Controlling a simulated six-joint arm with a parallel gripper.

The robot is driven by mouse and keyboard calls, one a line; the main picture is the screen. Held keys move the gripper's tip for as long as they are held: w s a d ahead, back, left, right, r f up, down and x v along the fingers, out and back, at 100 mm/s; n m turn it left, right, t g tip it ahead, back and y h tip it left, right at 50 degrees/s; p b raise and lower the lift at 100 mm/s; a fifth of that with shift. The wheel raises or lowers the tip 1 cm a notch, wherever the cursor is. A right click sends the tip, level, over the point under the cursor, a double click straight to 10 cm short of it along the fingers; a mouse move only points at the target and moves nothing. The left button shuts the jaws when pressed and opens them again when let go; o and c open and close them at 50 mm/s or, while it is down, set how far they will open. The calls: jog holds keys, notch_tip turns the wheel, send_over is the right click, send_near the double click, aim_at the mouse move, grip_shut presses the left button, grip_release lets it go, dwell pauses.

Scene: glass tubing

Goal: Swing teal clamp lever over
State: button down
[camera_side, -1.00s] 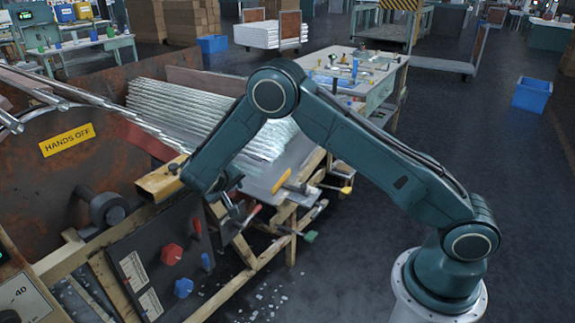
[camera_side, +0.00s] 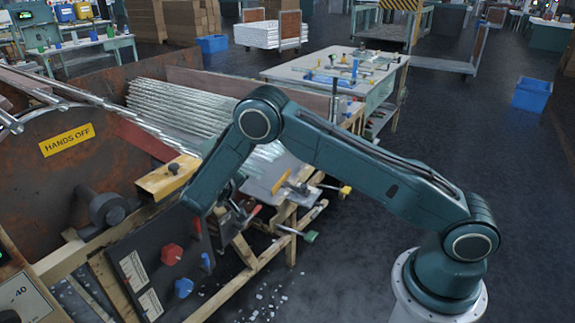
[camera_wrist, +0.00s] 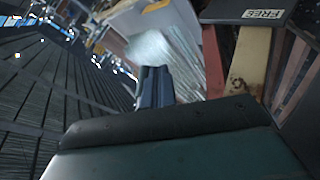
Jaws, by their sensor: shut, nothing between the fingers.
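A lever with a green-teal grip (camera_side: 310,236) sticks out to the right from the wooden frame, low at the right end of the rack; it appears to be the teal clamp lever. A red-gripped lever (camera_side: 252,213) is to its left, close to my wrist. A yellow-ended lever (camera_side: 345,190) is above and to the right. My gripper is mostly hidden behind my arm in the side view. In the wrist view my gripper (camera_wrist: 155,85) points ahead with its dark fingers together and empty, over a blurred background. I cannot make out the teal lever there.
Glass tubes (camera_side: 185,108) lie in the rack behind my arm. A dark panel with a red knob (camera_side: 171,254) and a blue knob (camera_side: 183,288) stands at front left. A wooden block (camera_side: 165,180) is close to my wrist.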

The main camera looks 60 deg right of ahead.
jog(key=shift+d, duration=0.45)
jog(key=shift+d+r, duration=0.1)
dwell(1.4)
